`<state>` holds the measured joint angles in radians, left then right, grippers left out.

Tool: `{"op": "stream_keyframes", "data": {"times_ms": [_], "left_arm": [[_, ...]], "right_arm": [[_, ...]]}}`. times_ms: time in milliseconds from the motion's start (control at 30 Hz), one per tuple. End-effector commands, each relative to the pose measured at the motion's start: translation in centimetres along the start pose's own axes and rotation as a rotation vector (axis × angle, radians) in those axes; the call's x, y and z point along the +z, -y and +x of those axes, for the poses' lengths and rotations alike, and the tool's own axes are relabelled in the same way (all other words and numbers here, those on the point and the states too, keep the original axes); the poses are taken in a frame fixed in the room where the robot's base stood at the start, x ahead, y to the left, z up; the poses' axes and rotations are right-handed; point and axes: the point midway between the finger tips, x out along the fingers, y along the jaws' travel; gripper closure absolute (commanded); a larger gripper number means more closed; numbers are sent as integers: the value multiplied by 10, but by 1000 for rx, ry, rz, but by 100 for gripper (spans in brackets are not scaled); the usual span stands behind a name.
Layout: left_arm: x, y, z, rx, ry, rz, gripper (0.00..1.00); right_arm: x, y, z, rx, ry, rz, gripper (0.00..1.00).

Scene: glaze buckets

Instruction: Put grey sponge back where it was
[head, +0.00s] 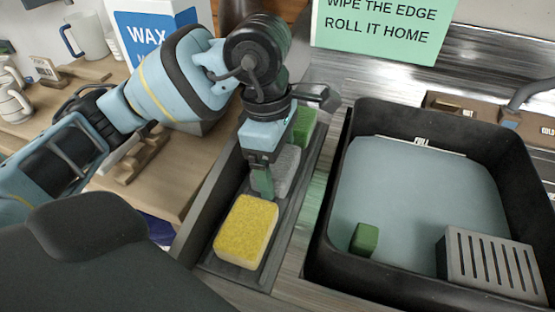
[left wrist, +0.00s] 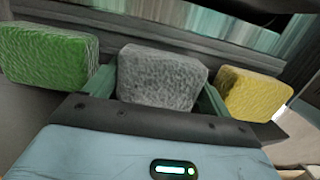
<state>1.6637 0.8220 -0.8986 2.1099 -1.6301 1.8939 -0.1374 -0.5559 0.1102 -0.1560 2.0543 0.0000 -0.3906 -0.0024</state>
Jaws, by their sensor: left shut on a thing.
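The grey sponge (head: 287,170) is in the long dark tray (head: 212,200), between the green sponge (head: 303,127) behind and the yellow sponge (head: 246,231) in front. My left gripper (head: 272,178) reaches down into the tray and is shut on the grey sponge. In the left wrist view the grey sponge (left wrist: 162,77) sits between the two fingers, with the green sponge (left wrist: 47,55) to its left and the yellow sponge (left wrist: 255,95) to its right. Whether the grey sponge touches the tray floor is hard to tell. My right gripper does not show.
A black basin (head: 325,235) of bluish water stands right of the tray. It holds a small green block (head: 364,239) and a slotted grey block (head: 490,264). A green sign (head: 385,28) and a WAX box (head: 146,32) stand behind. Mugs stand on the wooden table at left.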

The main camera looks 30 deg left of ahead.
Motion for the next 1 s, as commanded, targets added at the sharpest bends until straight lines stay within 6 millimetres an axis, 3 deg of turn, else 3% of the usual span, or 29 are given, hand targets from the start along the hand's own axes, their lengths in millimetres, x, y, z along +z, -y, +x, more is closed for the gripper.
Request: {"op": "stream_keyframes", "data": {"times_ms": [233,267,400,767,1000], "left_arm": [[0,0,3,-1,0,0,42],[0,0,4,-1,0,0,16],[0,0,2,0,1,0,0],[1,0,-7,3,2,1,0],[1,-1,-50,5,4,0,0]], "right_arm": [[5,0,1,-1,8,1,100],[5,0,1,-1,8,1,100],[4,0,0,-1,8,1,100],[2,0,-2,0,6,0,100],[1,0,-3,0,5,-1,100]]}}
